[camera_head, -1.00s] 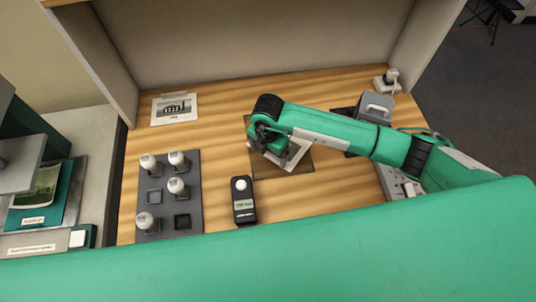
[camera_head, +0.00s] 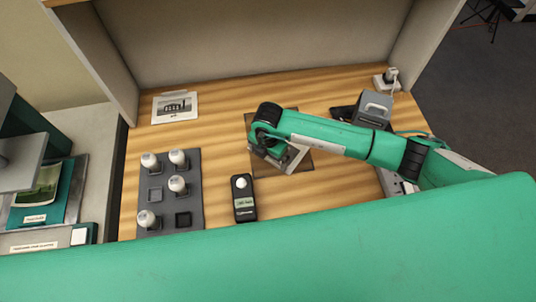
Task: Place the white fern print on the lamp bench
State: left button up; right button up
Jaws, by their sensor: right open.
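My right gripper (camera_head: 284,160) is open above the dark brown square mat (camera_head: 301,166) on the wooden bench (camera_head: 330,195). My own wrist hides much of the mat. I cannot tell whether a print lies under the fingers. A white card (camera_head: 174,117) with a dark printed picture lies at the bench's back left, apart from the gripper; its picture does not look like a fern. A green-toned print (camera_head: 38,188) lies at the far left on a teal folder (camera_head: 70,196). I cannot make out a white fern print for certain. My left gripper is not in view.
A grey tray (camera_head: 156,177) with several white bulbs stands on the bench's left part. A black handheld device (camera_head: 244,206) lies right of it. A grey box with a handle (camera_head: 374,109) stands behind my right forearm. The bench's back middle is clear.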

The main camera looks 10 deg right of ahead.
jog(key=shift+r+b, duration=0.3)
jog(key=shift+r, duration=0.25)
notch_tip(320, 180, up, 11)
jog(key=b, duration=0.2)
